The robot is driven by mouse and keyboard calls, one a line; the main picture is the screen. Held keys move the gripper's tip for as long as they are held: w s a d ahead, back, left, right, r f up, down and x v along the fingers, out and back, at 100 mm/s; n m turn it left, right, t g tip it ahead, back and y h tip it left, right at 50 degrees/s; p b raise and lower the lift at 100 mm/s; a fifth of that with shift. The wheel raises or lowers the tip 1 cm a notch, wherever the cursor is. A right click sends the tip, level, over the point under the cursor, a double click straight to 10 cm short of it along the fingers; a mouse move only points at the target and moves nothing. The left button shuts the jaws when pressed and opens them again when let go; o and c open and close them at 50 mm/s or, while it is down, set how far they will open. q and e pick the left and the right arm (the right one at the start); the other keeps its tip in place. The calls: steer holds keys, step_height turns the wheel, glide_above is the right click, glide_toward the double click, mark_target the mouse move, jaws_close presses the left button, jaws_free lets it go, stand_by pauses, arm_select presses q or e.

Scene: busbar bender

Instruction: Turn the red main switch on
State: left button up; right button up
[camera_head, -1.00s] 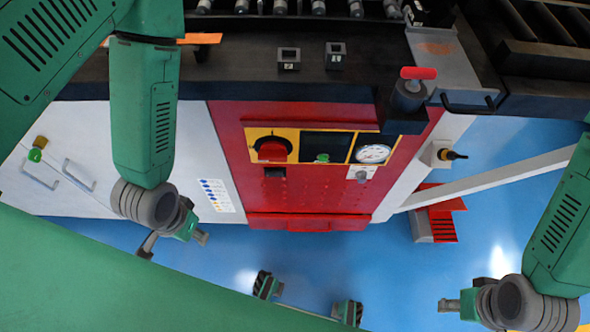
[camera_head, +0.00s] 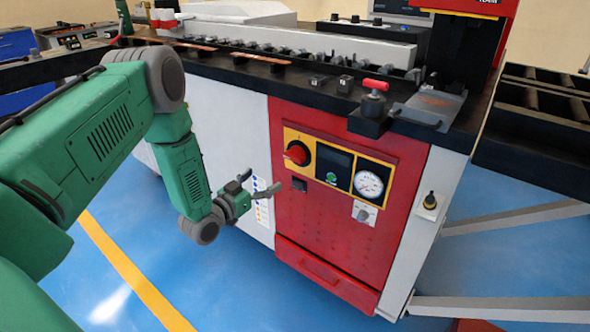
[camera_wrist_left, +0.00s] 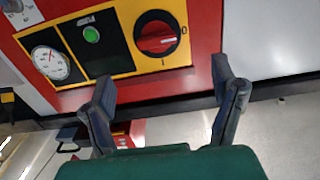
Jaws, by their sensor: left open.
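The red main switch (camera_head: 297,153) is a red rotary knob on a black round plate with a yellow surround, at the left end of the control panel on the machine's red front. In the left wrist view the switch (camera_wrist_left: 156,39) sits beyond the fingertips, its grip lying roughly across the picture. My left gripper (camera_head: 262,182) is open and empty, to the left of and a little below the switch, apart from it. In the left wrist view its two fingers (camera_wrist_left: 164,85) are spread wide, with the switch between and past them. My right gripper is not in view.
Beside the switch are a green button (camera_head: 331,177) and a white gauge (camera_head: 368,184). A red-handled lever (camera_head: 375,86) stands on the black table edge above the panel. A small knob (camera_head: 363,215) sits below the gauge.

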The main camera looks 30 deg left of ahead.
mark_target(292, 160)
arm_select(q)
steer(key=w, duration=0.4)
steer(key=w+d+b, duration=0.1)
steer(key=w, duration=0.3)
steer(key=w+d+b, duration=0.1)
steer(key=w, duration=0.4)
steer(key=shift+r, duration=0.15)
steer(key=shift+w+a, duration=0.2)
steer(key=shift+w, duration=0.15)
steer(key=shift+c, duration=0.4)
steer(key=shift+d, duration=0.1)
steer(key=c, duration=1.1)
